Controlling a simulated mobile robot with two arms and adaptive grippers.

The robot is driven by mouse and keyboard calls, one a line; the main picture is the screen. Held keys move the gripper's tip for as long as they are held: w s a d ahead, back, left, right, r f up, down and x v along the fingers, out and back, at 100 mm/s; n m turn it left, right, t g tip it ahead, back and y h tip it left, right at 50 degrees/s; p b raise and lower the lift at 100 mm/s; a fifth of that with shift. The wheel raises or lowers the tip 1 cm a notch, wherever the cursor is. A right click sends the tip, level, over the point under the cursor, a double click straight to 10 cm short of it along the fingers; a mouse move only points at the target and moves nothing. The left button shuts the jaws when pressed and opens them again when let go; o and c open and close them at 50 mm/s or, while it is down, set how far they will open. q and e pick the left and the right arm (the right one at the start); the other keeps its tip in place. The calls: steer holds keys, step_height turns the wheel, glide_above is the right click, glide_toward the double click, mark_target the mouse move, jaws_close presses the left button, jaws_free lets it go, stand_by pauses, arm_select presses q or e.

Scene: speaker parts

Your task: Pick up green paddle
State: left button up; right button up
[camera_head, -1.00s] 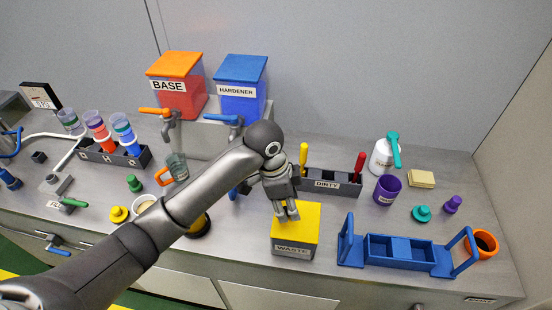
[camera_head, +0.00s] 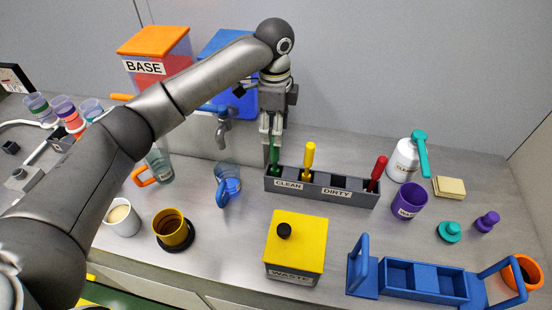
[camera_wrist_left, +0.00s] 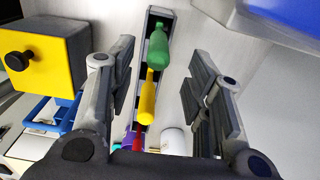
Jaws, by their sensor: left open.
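The green paddle (camera_head: 274,156) stands upright in the left, CLEAN end of the grey rack (camera_head: 345,196); only its handle shows. My left gripper (camera_head: 271,138) points down over the green handle, fingers open. In the left wrist view the green handle (camera_wrist_left: 157,46) lies between the two spread fingers (camera_wrist_left: 160,70), apart from both. The yellow paddle (camera_head: 309,158) stands beside it in the rack, and it also lies between the fingers in the wrist view (camera_wrist_left: 147,98). The red paddle (camera_head: 377,172) is at the DIRTY end. My right gripper is not in view.
The yellow-topped WASTE box (camera_head: 296,243) stands in front of the rack. The BASE (camera_head: 158,62) and HARDENER (camera_head: 235,98) containers are behind and left. A blue-handled cup (camera_head: 228,183) is left of the rack; a purple cup (camera_head: 409,200) is to its right.

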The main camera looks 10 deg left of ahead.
mark_target(274, 169)
arm_select(q)
step_height(274, 169, down, 3)
steer(key=shift+f, duration=0.1)
steer(key=shift+f+p, duration=0.25)
steer(key=shift+p, duration=0.15)
step_height(274, 169, down, 4)
steer(key=shift+s+r+p, duration=0.15)
steer(key=shift+r+p, duration=0.1)
steer(key=shift+p, duration=0.6)
steer(key=shift+f, duration=0.65)
steer(key=shift+c, duration=1.1)
steer(key=c, duration=0.4)
jaws_close()
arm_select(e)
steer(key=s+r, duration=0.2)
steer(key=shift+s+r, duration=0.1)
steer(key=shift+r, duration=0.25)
